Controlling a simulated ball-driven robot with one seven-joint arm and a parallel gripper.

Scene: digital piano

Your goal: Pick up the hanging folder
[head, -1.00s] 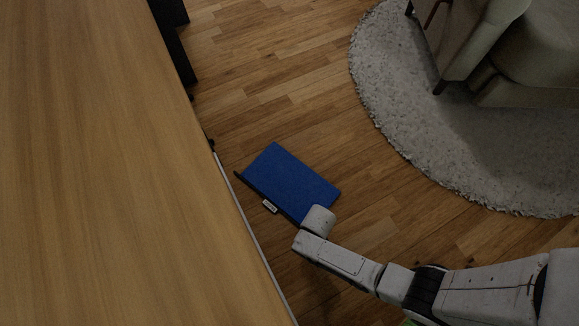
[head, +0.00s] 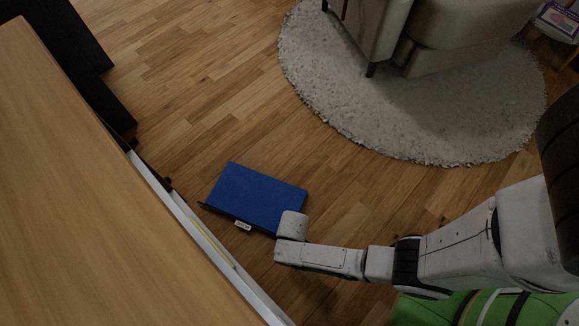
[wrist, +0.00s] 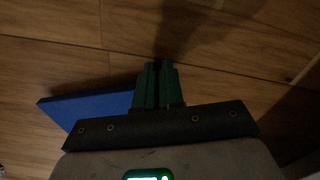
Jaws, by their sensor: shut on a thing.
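The hanging folder (head: 256,196) is a flat blue rectangle with a dark edge strip and a small white tab (head: 243,226). In the head view it shows over the wood floor, left of my wrist. Its blue corner also shows in the wrist view (wrist: 88,109), left of the green fingers. My gripper (wrist: 158,70) has its fingers close together, shut on the folder. The pinched part is hidden by my wrist in the head view and hard to see in the dark wrist view. I cannot tell how far the folder is above the floor.
A large wooden top (head: 90,220) with a white strip along its edge fills the left, close to the folder. Black parts (head: 75,55) stand beyond it. A round grey rug (head: 420,120) with an armchair (head: 440,45) lies at upper right. The floor between is clear.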

